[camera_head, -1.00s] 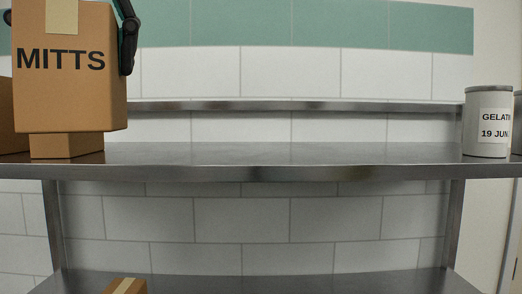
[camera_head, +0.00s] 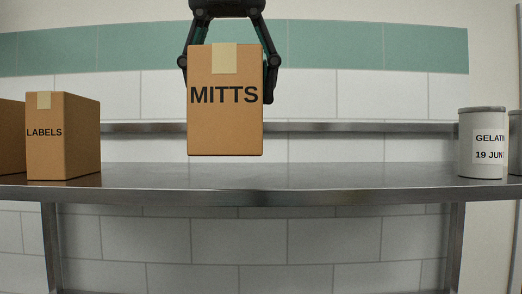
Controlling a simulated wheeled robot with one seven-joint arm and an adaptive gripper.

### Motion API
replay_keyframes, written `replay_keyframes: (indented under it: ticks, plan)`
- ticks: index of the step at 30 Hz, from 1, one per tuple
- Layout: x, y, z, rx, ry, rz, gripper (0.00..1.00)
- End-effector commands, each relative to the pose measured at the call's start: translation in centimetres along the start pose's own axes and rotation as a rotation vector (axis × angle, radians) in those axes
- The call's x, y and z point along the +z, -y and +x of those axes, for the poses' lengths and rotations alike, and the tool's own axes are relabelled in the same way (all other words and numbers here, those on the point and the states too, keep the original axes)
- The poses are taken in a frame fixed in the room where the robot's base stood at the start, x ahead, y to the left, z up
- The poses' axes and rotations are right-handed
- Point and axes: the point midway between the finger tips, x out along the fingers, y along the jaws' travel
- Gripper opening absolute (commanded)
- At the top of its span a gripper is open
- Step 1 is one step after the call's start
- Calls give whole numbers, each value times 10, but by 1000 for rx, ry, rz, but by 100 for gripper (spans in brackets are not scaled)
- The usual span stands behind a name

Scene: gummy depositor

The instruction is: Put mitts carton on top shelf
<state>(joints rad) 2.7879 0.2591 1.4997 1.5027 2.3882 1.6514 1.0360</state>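The mitts carton (camera_head: 225,125) is a brown box with a tan tape strip and the word MITTS on its front. It hangs upright in the middle of the head view. My gripper (camera_head: 227,68) reaches down from above, with its fingers on the carton's left and right sides, shut on it. The top shelf (camera_head: 330,184) is a steel surface crossing the view. The carton's bottom edge appears a little above the shelf surface, in front of the wall tiles.
A labels carton (camera_head: 62,150) stands on the shelf at the left, with another brown box (camera_head: 10,140) beside it. A white gelatin tub (camera_head: 482,165) stands at the right, with another container (camera_head: 515,145) at the edge. The shelf between them is clear.

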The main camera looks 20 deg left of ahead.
Motion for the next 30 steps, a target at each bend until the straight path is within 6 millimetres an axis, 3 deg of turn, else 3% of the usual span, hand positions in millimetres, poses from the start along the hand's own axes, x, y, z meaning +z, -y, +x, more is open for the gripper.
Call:
replay_keyframes:
  ticks: [18, 30]
  plan:
    - [106, -7, 55, 1, -2, 2, 11]
    - [129, -8, 69, 0, -2, 2, 11]
